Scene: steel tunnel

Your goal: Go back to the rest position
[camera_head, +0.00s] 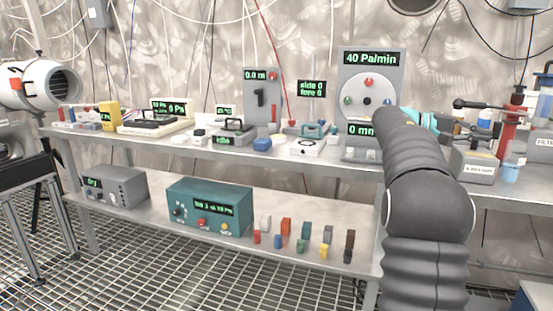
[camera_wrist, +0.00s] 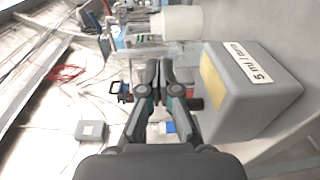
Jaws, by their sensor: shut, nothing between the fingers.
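My gripper (camera_wrist: 160,72) shows in the wrist view with its two dark, teal-edged fingers close together and nothing between them. It is shut. A grey box (camera_wrist: 225,120) with a white label and a yellowish patch is just right of the fingers in the wrist view, apart from them as far as I can tell. The same grey box (camera_head: 474,169) stands on the bench at the right in the head view.
The upper bench (camera_head: 350,172) carries several instruments, including a display panel (camera_head: 369,75) behind my arm. A red bottle (camera_head: 514,120) and a blue-based cup (camera_head: 511,167) stand at the right. A lower shelf holds a teal box (camera_head: 209,206) and small coloured blocks. Grated floor lies in front.

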